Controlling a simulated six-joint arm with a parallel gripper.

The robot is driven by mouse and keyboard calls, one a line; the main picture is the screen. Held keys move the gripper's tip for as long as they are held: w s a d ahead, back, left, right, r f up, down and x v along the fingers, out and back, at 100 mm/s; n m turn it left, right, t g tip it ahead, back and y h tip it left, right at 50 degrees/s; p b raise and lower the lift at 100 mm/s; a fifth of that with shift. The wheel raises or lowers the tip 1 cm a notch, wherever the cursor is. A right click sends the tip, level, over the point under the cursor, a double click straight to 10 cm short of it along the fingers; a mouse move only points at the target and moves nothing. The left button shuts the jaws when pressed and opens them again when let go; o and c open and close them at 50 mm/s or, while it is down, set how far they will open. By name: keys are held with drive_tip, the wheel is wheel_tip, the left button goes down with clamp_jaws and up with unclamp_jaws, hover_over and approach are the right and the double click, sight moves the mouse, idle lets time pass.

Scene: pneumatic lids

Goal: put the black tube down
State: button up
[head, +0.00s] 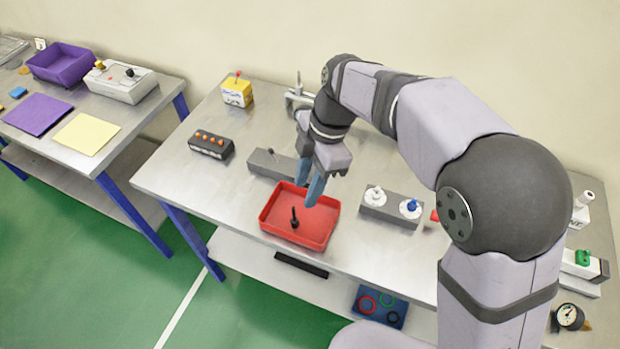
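A small black piece (294,220), likely the black tube, stands upright in the red tray (265,222), on its floor left of the middle. Its lower end looks wider than its thin upper part. My gripper (309,184) with blue fingers hangs over the back edge of the tray, above and behind the black piece and apart from it. The two fingers are spread with a gap between them, and I see nothing held there.
A grey block (270,164) lies behind the tray, partly hidden by my gripper. A grey block with white and blue fittings (388,206) stands right of it. A dark block with orange knobs (211,144) and a yellow box (237,91) stand left. Free tabletop lies left of the tray.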

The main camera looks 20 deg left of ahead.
drive_tip(key=shift+v, duration=1.25)
drive_tip(key=w+d+f+m, duration=0.2)
drive_tip(key=d+f+m, duration=0.1)
drive_tip(key=d+m, duration=0.65)
drive_tip(key=s+d+f+m, duration=0.2)
drive_tip(key=s+d+m, duration=0.1)
drive_tip(key=d+m, duration=0.2)
drive_tip(key=s+d+f+m+t+h, duration=0.1)
drive_tip(key=s+d+f+m, duration=0.1)
drive_tip(key=d+m, duration=0.4)
drive_tip(key=s+d+f+m+t+h, duration=0.1)
drive_tip(key=s+d+f+m, duration=0.2)
drive_tip(key=d+m, duration=0.3)
drive_tip(key=shift+s+d, duration=0.2)
drive_tip(key=shift+d, duration=1.15)
drive_tip(key=shift+s+d, duration=0.2)
drive_tip(key=shift+d, duration=1.2)
drive_tip(key=shift+s+d+f+m, duration=0.15)
drive_tip(key=shift+s+d+m, duration=0.05)
drive_tip(key=shift+s+m, duration=0.05)
